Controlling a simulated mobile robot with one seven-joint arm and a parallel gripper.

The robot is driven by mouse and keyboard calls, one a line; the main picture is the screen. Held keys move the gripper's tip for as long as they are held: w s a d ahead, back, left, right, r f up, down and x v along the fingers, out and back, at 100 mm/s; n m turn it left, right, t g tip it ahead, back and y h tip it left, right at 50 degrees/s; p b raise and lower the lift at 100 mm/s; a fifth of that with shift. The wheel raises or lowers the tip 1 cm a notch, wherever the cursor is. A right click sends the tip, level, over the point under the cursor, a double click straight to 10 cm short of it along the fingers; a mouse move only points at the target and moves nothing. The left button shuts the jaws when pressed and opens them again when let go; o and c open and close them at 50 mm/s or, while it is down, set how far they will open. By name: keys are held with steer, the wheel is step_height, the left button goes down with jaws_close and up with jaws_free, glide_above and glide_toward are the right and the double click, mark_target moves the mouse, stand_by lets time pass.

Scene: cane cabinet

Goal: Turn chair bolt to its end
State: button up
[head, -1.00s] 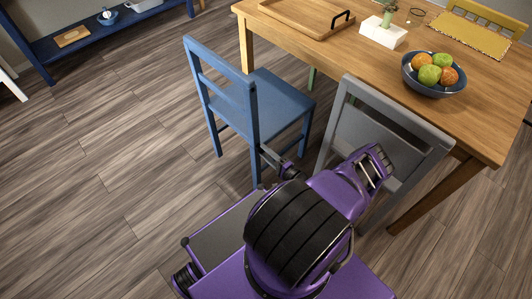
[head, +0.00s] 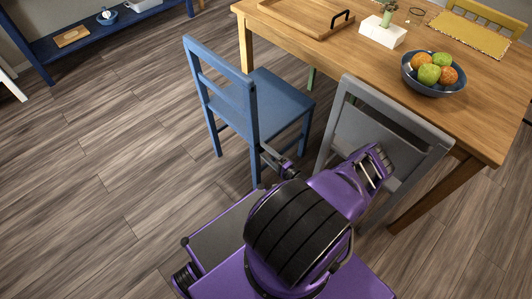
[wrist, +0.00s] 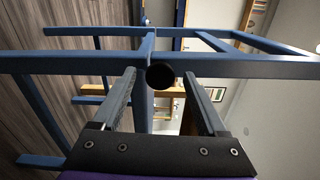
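The blue chair (head: 232,85) stands left of the table, and its blue frame (wrist: 240,68) fills the upper part of the wrist view. A round dark bolt head (wrist: 160,76) sits at a joint of that frame. My gripper (wrist: 159,73) is open, with one finger on each side of the bolt head and visible gaps to both. In the head view my gripper (head: 264,152) is beside the chair's near leg, and the bolt cannot be made out there.
A grey chair (head: 385,125) stands close to the right of my arm. The wooden table (head: 350,55) is behind, with a fruit bowl (head: 434,76), a tray (head: 300,18) and a white box (head: 383,32). Open floor (head: 100,150) lies to the left.

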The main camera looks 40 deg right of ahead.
steer(key=s+d, duration=0.1)
steer(key=s, duration=1.6)
steer(key=shift+s+d+p, duration=0.2)
steer(key=shift+p, duration=0.25)
steer(key=w+m, duration=0.6)
steer(key=w+m+b, duration=0.1)
steer(key=w+m, duration=0.5)
steer(key=w+a+m, duration=0.1)
steer(key=w+m, duration=0.5)
steer(key=shift+w+a+r+b, duration=0.1)
steer(key=shift+w+r+b, duration=0.05)
steer(key=shift+b, duration=0.25)
jaws_close()
